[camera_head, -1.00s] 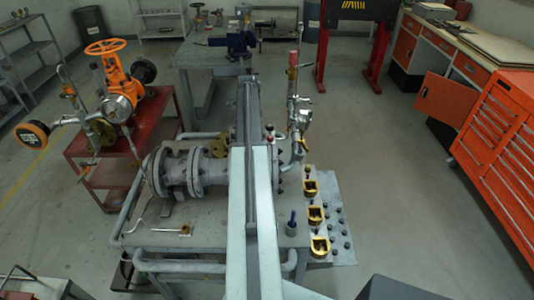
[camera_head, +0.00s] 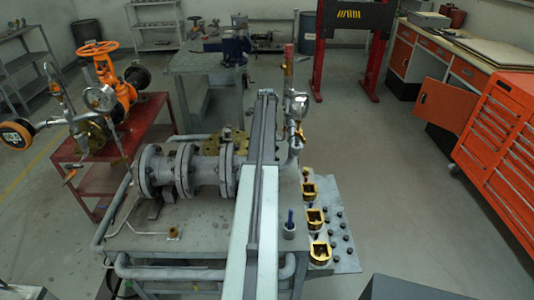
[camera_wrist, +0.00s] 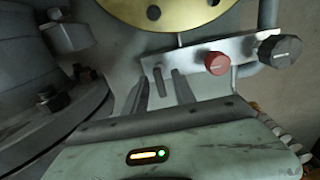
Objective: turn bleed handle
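In the wrist view a metal bracket (camera_wrist: 205,53) carries a red knob (camera_wrist: 216,63) and a black knob (camera_wrist: 279,50) at its right. I cannot tell which part is the bleed handle. My gripper (camera_wrist: 162,82) points at the left part of this bracket; its two dark fingers stand apart with a gap between them and nothing visibly gripped. Both knobs are to the right of the fingers.
A brass flange (camera_wrist: 165,12) is just above the bracket in the wrist view. A large grey flange (camera_wrist: 65,105) is close at left. In the head view an upright pipe with a gauge (camera_head: 297,108) stands right of my arm. Yellow holders (camera_head: 314,218) line the bench's right side.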

